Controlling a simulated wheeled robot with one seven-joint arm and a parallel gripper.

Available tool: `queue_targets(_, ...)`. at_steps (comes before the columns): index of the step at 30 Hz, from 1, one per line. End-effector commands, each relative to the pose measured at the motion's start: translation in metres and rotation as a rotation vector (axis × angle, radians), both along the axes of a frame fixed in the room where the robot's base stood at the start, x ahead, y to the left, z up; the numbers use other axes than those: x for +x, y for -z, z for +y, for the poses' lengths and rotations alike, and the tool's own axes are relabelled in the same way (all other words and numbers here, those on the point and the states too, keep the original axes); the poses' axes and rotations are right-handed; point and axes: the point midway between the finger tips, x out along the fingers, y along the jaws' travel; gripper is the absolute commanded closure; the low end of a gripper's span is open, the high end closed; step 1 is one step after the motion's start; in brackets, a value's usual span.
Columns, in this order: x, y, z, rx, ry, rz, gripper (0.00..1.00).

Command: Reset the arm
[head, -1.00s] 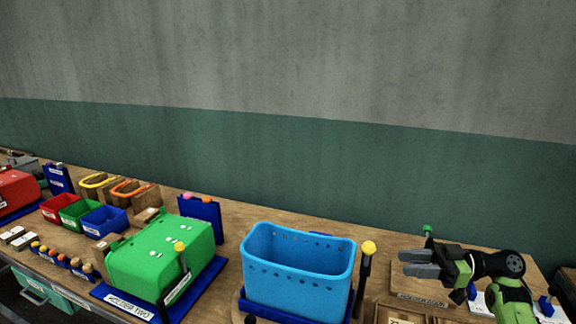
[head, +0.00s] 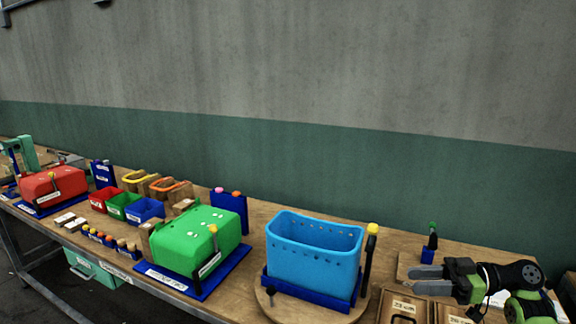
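My gripper (head: 428,279) is at the right of the head view, above the right end of the workbench. Its two grey fingers point left and show a gap between them, with nothing visible in it. The arm behind it is black and green and runs off toward the lower right corner. A light blue bin (head: 312,262) on a round wooden base stands to the left of the gripper, apart from it. A green press block (head: 190,240) on a blue plate stands further left.
Wooden boxes (head: 403,307) lie below the gripper. A yellow-knobbed lever (head: 373,229) stands between bin and gripper. A green-topped post (head: 433,232) is behind the gripper. Red (head: 105,198), green and blue (head: 146,209) small bins and a red block (head: 53,185) are at the left.

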Motion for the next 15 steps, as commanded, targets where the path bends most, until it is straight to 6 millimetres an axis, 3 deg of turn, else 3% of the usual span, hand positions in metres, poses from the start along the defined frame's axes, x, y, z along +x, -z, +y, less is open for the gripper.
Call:
queue_targets(8,0.000,-0.014,0.071,-0.166,-0.117,0.117,0.63)
queue_targets(15,-0.021,-0.012,0.164,-0.460,-0.212,0.312,0.63)
